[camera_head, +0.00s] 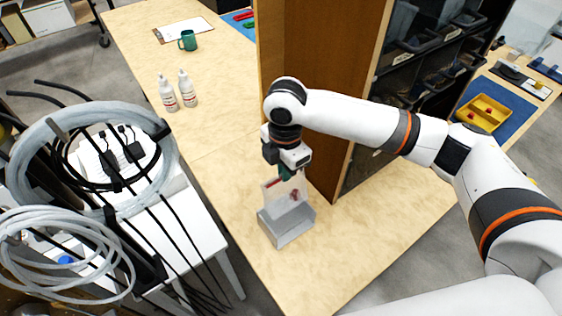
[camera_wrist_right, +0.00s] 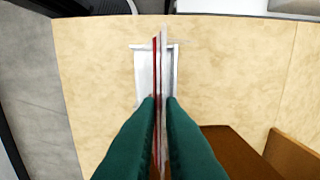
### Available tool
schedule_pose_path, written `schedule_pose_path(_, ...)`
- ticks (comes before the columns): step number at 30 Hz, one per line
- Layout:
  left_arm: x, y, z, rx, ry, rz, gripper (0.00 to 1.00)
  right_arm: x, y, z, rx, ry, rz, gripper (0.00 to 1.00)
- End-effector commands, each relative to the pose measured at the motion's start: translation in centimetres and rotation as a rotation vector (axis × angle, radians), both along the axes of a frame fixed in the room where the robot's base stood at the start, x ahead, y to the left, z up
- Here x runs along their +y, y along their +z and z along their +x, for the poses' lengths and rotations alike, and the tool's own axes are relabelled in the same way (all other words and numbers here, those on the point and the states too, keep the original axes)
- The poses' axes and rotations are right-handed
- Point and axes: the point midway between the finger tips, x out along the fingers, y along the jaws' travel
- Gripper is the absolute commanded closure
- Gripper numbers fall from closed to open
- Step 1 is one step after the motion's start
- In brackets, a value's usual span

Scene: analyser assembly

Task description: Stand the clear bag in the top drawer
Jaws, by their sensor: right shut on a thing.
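My right gripper (camera_head: 289,172), with teal fingers that also show in the wrist view (camera_wrist_right: 160,105), is shut on the top of a clear bag (camera_head: 288,194) with a red strip along its upper edge. The bag hangs upright and shows edge-on in the wrist view (camera_wrist_right: 161,60). It is over an open grey box-like drawer (camera_head: 290,233) on the table, also in the wrist view (camera_wrist_right: 143,75). The bag's lower edge overlaps the box; I cannot tell whether it is inside or touching the floor of it. My left gripper is not in view.
A brown wooden cabinet (camera_head: 315,80) with dark drawers (camera_head: 418,50) stands close behind my right gripper. Two white bottles (camera_head: 176,92), a green mug (camera_head: 188,41) and a clipboard (camera_head: 185,29) are farther back. The table (camera_head: 345,265) is clear in front of the box.

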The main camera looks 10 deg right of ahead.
Motion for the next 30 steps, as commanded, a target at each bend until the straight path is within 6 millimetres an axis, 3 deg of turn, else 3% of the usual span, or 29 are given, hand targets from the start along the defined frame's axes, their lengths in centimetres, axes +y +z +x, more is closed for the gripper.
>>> schedule_pose_path(30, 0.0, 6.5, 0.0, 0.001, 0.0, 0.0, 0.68, -3.1, 1.7, -7.5, 0.0, 0.0, 0.0, 1.0)
